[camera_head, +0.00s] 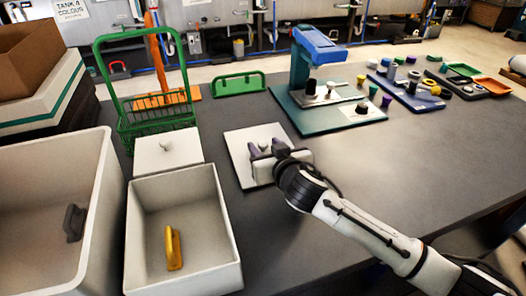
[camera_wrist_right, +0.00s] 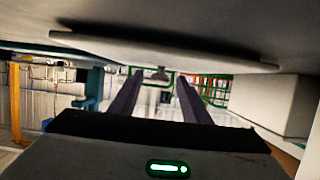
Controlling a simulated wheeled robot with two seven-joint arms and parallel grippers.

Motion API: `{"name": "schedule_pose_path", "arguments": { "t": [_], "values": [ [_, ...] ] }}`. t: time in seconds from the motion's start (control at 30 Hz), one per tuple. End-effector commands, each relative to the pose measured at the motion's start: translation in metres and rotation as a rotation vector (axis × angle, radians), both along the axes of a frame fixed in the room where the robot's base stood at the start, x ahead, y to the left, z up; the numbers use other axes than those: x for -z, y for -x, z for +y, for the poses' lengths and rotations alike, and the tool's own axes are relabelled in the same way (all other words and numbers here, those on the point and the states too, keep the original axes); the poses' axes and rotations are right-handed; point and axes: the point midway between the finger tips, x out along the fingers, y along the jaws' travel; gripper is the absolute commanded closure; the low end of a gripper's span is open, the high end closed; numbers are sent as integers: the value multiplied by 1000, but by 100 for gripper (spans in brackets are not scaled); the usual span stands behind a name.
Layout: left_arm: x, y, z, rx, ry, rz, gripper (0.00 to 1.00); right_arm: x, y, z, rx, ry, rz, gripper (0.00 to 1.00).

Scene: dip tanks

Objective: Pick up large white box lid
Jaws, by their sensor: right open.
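The large white box lid (camera_head: 236,150) lies flat on the dark table, with a small knob on top. My right gripper (camera_head: 265,147) is over the lid, its two purple fingers apart at either side of the knob. In the right wrist view, which looks upside down, the lid (camera_wrist_right: 165,48) spans the top and its knob (camera_wrist_right: 161,74) shows between the open fingers (camera_wrist_right: 160,85), towards their tips. I cannot tell whether a finger touches the knob. My left gripper is not in view.
A smaller white lid (camera_head: 168,152) with a knob lies left. White bins (camera_head: 183,278) stand front left, holding a yellow-handled and a grey-handled item. Behind are a green wire basket (camera_head: 185,108), a green rack (camera_head: 225,84) and a blue press (camera_head: 318,46). The table's right front is clear.

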Motion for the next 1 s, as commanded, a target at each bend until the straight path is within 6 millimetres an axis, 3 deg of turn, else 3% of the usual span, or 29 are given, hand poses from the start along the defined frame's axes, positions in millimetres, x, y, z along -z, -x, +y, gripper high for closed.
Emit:
{"name": "schedule_pose_path", "arguments": {
  "t": [0.27,0.53,0.83,1.0],
  "values": [
    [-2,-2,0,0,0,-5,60,1,-3,1,0,1,-1,57],
    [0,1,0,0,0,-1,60,1,-3,1,0,1,-1,100],
    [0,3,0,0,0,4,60,-4,-3,1,0,-1,-4,100],
    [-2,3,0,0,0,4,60,-31,-3,1,-2,-3,-7,100]
  ]
}}
